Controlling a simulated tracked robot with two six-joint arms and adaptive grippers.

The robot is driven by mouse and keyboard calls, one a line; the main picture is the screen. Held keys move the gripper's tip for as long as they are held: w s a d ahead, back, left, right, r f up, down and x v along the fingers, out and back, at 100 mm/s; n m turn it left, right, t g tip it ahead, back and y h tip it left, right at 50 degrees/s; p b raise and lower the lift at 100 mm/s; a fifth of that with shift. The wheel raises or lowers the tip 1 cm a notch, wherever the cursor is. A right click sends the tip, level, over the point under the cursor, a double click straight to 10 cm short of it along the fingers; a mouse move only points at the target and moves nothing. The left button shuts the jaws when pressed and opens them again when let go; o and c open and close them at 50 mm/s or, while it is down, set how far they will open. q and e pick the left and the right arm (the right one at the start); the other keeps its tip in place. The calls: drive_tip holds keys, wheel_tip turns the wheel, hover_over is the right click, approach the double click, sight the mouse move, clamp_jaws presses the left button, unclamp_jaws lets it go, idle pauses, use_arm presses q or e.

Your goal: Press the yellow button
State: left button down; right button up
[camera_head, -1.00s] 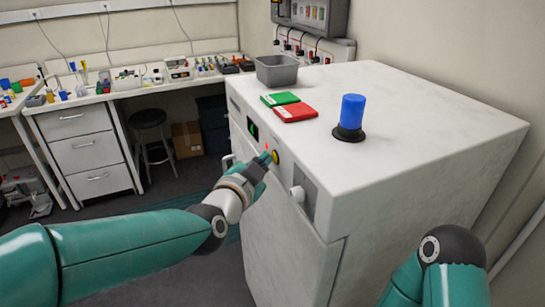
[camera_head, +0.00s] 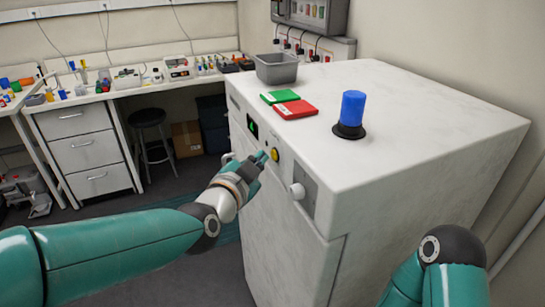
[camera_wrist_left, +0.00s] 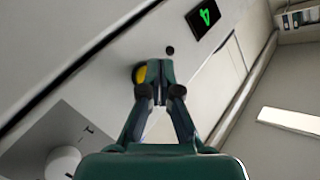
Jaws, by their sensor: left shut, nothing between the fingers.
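The yellow button (camera_head: 275,154) is on the front panel of the white machine (camera_head: 300,220). My left gripper (camera_head: 262,156) is shut and empty, its tips just left of the button in the head view. In the left wrist view the button (camera_wrist_left: 140,74) shows beside the shut fingertips (camera_wrist_left: 160,70), partly covered by one finger. I cannot tell whether the fingertips touch the panel. My right gripper is out of view; only part of my right arm shows at the bottom right.
A white knob (camera_head: 298,191) is right of the button, and a dark display with a green sign (camera_head: 252,127) is left of it. On top are a blue cylinder (camera_head: 352,112), green (camera_head: 280,97) and red (camera_head: 295,109) boxes and a grey bin (camera_head: 276,68).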

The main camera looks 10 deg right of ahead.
use_arm(q)
drive_tip(key=shift+a, duration=0.1)
drive_tip(key=a+b, duration=0.1)
drive_tip(key=s+a+b, duration=0.1)
drive_tip(key=a, duration=0.1)
drive_tip(key=s+a+b, duration=0.1)
drive_tip(key=a+b, duration=0.1)
drive_tip(key=shift+a, duration=0.25)
drive_tip(key=shift+w+a, duration=0.1)
idle(0.6)
